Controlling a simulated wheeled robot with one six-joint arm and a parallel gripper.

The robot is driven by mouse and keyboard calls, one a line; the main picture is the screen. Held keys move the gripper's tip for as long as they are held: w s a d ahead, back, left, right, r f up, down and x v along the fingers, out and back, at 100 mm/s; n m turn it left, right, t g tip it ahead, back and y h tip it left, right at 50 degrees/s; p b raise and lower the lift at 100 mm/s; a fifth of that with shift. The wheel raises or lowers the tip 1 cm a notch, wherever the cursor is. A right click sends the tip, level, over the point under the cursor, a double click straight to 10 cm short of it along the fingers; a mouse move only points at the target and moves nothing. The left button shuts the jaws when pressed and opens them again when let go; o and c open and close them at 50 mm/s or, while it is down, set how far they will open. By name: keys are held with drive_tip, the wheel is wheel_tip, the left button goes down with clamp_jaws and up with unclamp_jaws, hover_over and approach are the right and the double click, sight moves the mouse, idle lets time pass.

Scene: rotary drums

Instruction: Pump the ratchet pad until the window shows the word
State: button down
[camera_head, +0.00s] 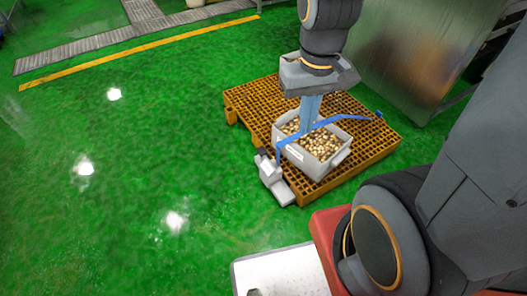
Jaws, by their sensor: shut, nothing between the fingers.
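A small grey device (272,180), which looks like the ratchet, sits at the front left corner of the pallet beside a grey bin. A lower, flatter grey part reaches from it toward the pallet's front corner; I cannot tell whether this is the pad. No window or word can be read at this size. My gripper (307,127) points down over the bin, its bluish fingers shut and empty. It is up and right of the device, apart from it. The fingertips overlap the blue strap in view; I cannot tell if they touch it.
The grey bin (340,160), full of small tan pieces, stands on an orange slatted pallet (377,148). A blue strap (345,117) crosses over the bin. A metal panel (410,45) stands behind right. Green floor (130,170) is clear to the left.

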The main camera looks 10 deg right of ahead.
drive_tip(key=w+d+f+n+t+b, duration=0.3)
drive_tip(key=w+f+n+b, duration=0.5)
drive_tip(key=w+f+b, duration=0.6)
drive_tip(key=n+t+y+b, duration=0.4)
drive_tip(key=n+t+b, duration=0.1)
drive_tip(key=n+b, duration=2.05)
hover_over(263, 152)
drive_tip(key=b, duration=0.1)
wheel_tip(263, 152, down, 44)
drive_tip(key=m, duration=0.2)
drive_tip(key=shift+d, duration=0.1)
wheel_tip(263, 152, down, 7)
drive_tip(key=b, duration=0.5)
drive_tip(key=shift+b, duration=0.3)
drive_tip(key=shift+f+b, duration=0.45)
drive_tip(key=shift+f, duration=0.35)
drive_tip(key=shift+f, duration=0.15)
